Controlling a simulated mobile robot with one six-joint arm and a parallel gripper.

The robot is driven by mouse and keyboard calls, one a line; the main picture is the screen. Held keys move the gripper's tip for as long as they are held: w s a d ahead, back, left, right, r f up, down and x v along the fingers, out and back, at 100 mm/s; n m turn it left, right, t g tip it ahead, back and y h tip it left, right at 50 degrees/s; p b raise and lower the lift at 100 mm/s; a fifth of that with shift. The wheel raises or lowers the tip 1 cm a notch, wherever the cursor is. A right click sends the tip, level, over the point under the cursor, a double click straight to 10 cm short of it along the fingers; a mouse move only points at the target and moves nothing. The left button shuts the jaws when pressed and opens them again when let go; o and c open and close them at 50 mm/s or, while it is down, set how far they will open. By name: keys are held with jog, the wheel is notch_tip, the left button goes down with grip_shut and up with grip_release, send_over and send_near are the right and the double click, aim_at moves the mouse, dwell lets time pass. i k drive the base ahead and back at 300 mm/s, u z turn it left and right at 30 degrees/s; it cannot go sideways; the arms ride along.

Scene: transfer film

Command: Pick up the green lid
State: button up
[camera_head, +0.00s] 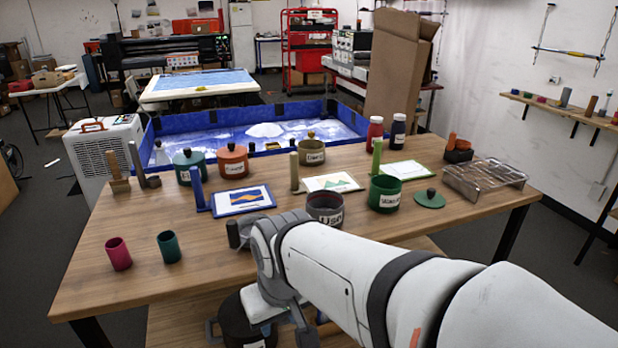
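The green lid (429,199) lies flat on the wooden table, with its dark round knob up. It is just right of an open green pot (384,194) with a white label, apart from it. My arm reaches in from the lower right and bends down at the table's front edge. My gripper (262,322) is low at the bottom of the picture, below the tabletop edge, well left of and nearer than the lid. Its fingers are not clear, so I cannot tell whether it is open or shut. Nothing covers the lid.
The table (120,285) also holds a dark open pot (324,208), lidded teal (189,168) and orange (232,161) pots, picture cards with upright cylinders, two bottles and two cups. A wire rack (484,179) stands right of the lid. The tabletop's front right is bare.

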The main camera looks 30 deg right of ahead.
aim_at(430, 198)
jog(key=z, duration=1.2)
jog(key=k, duration=0.5)
jog(key=i, duration=0.45)
jog(key=z, duration=0.1)
